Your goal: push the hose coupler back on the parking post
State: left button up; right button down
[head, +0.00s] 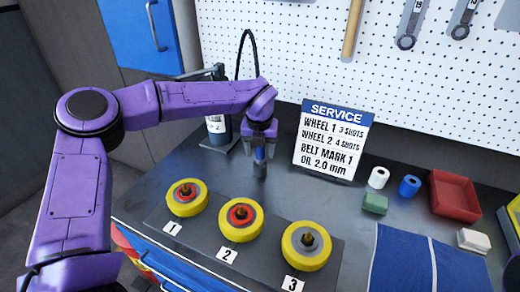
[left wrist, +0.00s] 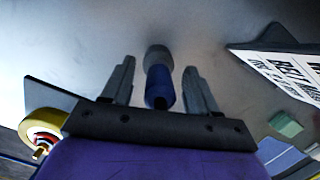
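The blue hose coupler (head: 259,154) stands upright above a short dark grey post (head: 261,170) on the bench, under my left gripper (head: 260,136). In the left wrist view the blue coupler (left wrist: 160,88) lies between the two fingers of my left gripper (left wrist: 158,85), with the grey post (left wrist: 157,54) beyond it. The fingers are apart, with a gap on each side of the coupler. I cannot tell how far the coupler sits on the post. A black hose (head: 246,45) loops up behind my left arm; its lower end is hidden. My right gripper is out of view.
A bottle dispenser (head: 217,128) stands left of the post. The service sign (head: 331,140) stands to its right. Yellow wheels 1 (head: 187,197), 2 (head: 241,219) and 3 (head: 306,245) sit in front. A red tray (head: 455,195) and small items are at the right.

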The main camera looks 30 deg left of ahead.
pick_arm(q)
jog(key=shift+r, duration=0.1)
jog(key=r, duration=0.3)
jog(key=s+r+b, duration=0.1)
jog(key=r, duration=0.6)
jog(key=shift+s+d+r+b, duration=0.1)
jog(key=shift+s+d+b, duration=0.15)
jog(key=shift+d+b, duration=0.1)
